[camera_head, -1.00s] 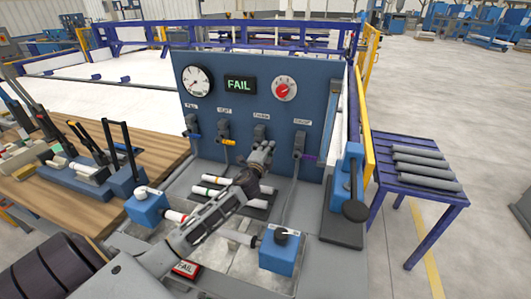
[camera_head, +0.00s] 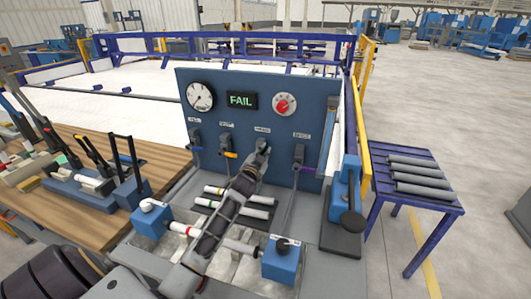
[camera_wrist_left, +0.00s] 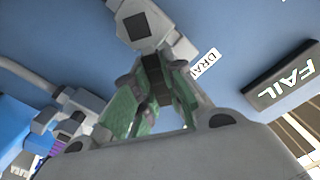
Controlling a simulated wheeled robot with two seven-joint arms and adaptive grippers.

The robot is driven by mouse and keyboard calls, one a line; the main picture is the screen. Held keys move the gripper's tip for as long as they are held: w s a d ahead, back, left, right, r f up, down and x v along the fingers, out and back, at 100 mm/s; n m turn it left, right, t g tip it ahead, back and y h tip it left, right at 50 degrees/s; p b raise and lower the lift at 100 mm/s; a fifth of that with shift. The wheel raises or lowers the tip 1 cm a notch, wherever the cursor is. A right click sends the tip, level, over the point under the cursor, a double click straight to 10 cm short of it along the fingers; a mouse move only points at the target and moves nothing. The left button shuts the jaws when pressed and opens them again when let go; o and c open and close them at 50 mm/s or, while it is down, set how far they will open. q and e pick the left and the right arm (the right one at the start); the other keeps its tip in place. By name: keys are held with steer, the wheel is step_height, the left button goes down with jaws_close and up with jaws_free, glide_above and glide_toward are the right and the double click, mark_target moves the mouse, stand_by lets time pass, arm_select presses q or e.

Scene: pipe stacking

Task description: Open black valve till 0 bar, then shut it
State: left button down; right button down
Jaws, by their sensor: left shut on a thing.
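The test panel (camera_head: 225,155) carries a row of several grey valves. My left gripper (camera_head: 262,147) is at the third valve from the left, whose label in the left wrist view (camera_wrist_left: 204,64) begins "DRAI". In the left wrist view its green-padded fingers (camera_wrist_left: 158,95) are shut around the dark handle (camera_wrist_left: 158,75), under the grey valve body (camera_wrist_left: 140,25). The fingers hide much of the handle, so its exact angle is unclear. The round gauge (camera_head: 200,97) is at the panel's upper left; its reading is too small to tell. My right gripper is not in view.
A display (camera_head: 242,101) reads FAIL beside a red knob (camera_head: 284,105). Neighbouring valves have orange (camera_head: 229,155) and purple (camera_head: 298,166) handles. Below are marked pipes (camera_head: 240,200) and blue clamp blocks (camera_head: 281,258). A blue table (camera_head: 415,208) with grey pipes stands right.

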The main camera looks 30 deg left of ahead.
arm_select(q)
steer(key=n+p, duration=0.1)
steer(key=a+n, duration=0.1)
steer(key=n, duration=0.1)
steer(key=shift+s+a+r+p, duration=0.1)
steer(key=shift+s+r+p, duration=0.05)
steer(key=shift+r+p, duration=0.2)
steer(key=shift+s+a+n+p, duration=0.1)
steer(key=shift+a+n+p, duration=0.3)
steer(key=shift+n, duration=0.3)
steer(key=shift+s+a+n+p, duration=0.1)
steer(key=shift+a+n+p, duration=0.15)
steer(key=shift+n, duration=0.3)
steer(key=shift+a+n+p, duration=0.15)
steer(key=shift+n+p, duration=0.2)
steer(key=shift+n, duration=0.2)
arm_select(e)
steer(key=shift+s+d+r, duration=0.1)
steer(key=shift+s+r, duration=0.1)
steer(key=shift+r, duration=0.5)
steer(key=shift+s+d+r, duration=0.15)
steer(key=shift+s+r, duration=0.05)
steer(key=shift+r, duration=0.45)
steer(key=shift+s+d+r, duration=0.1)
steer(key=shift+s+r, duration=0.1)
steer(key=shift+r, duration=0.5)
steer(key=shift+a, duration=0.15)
